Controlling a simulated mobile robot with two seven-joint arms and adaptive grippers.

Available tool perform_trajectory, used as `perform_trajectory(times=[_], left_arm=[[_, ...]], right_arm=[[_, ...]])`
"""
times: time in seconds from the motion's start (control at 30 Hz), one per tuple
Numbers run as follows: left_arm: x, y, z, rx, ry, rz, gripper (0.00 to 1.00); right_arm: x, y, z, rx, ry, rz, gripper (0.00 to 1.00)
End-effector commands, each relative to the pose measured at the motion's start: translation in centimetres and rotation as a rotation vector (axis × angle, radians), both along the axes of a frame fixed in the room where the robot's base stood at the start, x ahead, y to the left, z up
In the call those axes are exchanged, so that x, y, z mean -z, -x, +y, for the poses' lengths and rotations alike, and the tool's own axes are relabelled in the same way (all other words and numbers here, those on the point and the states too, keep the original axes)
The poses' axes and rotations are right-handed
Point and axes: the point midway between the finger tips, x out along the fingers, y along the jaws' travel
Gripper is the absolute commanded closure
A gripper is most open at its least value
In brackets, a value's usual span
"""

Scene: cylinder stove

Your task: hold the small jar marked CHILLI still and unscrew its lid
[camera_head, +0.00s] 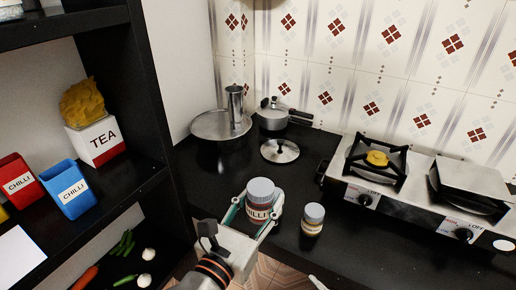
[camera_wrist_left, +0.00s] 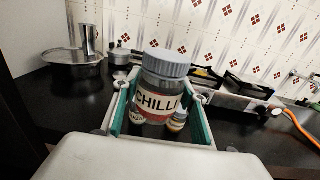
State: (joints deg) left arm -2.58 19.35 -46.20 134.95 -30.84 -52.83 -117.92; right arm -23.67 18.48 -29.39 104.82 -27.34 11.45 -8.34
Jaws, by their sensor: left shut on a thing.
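The small CHILLI jar (camera_head: 258,198) stands upright near the front of the black counter, with its grey lid (camera_head: 261,188) on top. My left gripper (camera_head: 256,211) is shut around the jar's body from the front, one finger on each side. In the left wrist view the jar (camera_wrist_left: 158,100) sits between the green-padded fingers (camera_wrist_left: 160,112), its CHILLI label facing the camera and its ribbed lid (camera_wrist_left: 166,62) clear above them. My right gripper cannot be made out; only an unidentified pale sliver shows at the bottom edge of the head view.
A second small jar (camera_head: 313,219) stands close to the right of the held jar. A loose pot lid (camera_head: 279,151), a pressure cooker (camera_head: 272,116) and a wide pan (camera_head: 218,125) lie behind. The gas stove (camera_head: 412,190) is at right, a dark shelf (camera_head: 140,190) at left.

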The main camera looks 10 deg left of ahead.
Motion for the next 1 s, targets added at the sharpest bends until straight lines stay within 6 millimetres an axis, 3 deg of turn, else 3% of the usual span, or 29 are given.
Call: perform_trajectory(times=[0.03, 0.2, 0.43, 0.67, 0.9, 1.0], left_arm=[[0.0, 0.0, 0.0, 0.0, 0.0, 0.0, 1.0], [0.0, 0.0, 0.0, 0.0, 0.0, -0.001, 1.0], [0.0, 0.0, 0.0, 0.0, 0.0, -0.001, 1.0], [0.0, 0.0, 0.0, 0.0, 0.0, 0.0, 1.0], [0.0, 0.0, 0.0, 0.0, 0.0, 0.0, 1.0], [0.0, 0.0, 0.0, 0.0, 0.0, -0.001, 1.0]], right_arm=[[-2.2, -1.3, 0.2, -0.01, -0.018, -0.052, 0.47], [-9.3, -4.2, 1.0, -0.056, -0.077, -0.213, 0.47], [-19.4, -6.1, 2.0, -0.142, -0.148, -0.44, 0.47], [-29.8, -6.1, 2.9, -0.242, -0.245, -0.633, 0.47], [-40.3, -3.8, 3.6, -0.38, -0.357, -0.801, 0.47], [-41.9, -3.0, 6.7, -0.52, -0.413, -0.777, 0.47]])
